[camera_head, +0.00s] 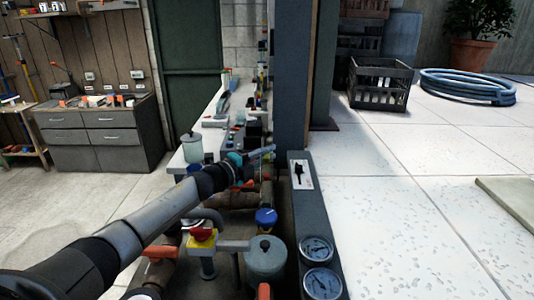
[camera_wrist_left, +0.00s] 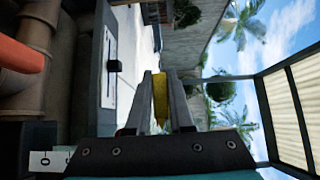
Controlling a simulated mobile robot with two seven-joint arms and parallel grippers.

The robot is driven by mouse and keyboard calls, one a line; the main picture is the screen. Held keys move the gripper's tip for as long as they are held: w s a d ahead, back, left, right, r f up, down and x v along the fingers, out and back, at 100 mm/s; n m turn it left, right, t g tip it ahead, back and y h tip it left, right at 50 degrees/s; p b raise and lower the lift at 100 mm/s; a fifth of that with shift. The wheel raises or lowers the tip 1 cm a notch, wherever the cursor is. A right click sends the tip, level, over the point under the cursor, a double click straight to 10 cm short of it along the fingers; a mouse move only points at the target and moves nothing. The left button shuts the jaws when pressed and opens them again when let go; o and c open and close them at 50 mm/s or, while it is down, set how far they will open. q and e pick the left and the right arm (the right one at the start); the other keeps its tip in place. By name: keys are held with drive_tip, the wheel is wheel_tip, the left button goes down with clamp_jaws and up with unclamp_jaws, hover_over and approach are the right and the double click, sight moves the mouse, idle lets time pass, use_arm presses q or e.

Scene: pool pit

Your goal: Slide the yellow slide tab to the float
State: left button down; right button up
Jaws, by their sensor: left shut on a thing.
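My left gripper (camera_head: 267,151) reaches out over the pipework in the head view, beside the dark upright post. In the left wrist view its two grey fingers (camera_wrist_left: 163,92) are shut on a narrow yellow slide tab (camera_wrist_left: 160,98), which shows between them. In the head view the tab cannot be made out at the fingers. I cannot identify the float in either view. My right gripper is not in view.
A grey panel with a white plate and black lever (camera_head: 298,174) stands close right of the gripper; two round gauges (camera_head: 319,265) sit nearer. A red-and-yellow knob (camera_head: 202,236), a grey lidded canister (camera_head: 265,260) and pipes lie below. Tiled floor at right is largely clear.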

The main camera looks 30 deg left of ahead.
use_arm(q)
wheel_tip(320, 180, down, 3)
drive_tip(key=shift+f+b, duration=0.2)
drive_tip(key=shift+b, duration=0.7)
drive_tip(key=c, duration=0.8)
unclamp_jaws()
drive_tip(key=shift+s, duration=0.15)
drive_tip(key=v, duration=1.5)
drive_tip(key=shift+p, duration=0.45)
drive_tip(key=shift+a+r, duration=0.1)
drive_tip(key=shift+a, duration=0.05)
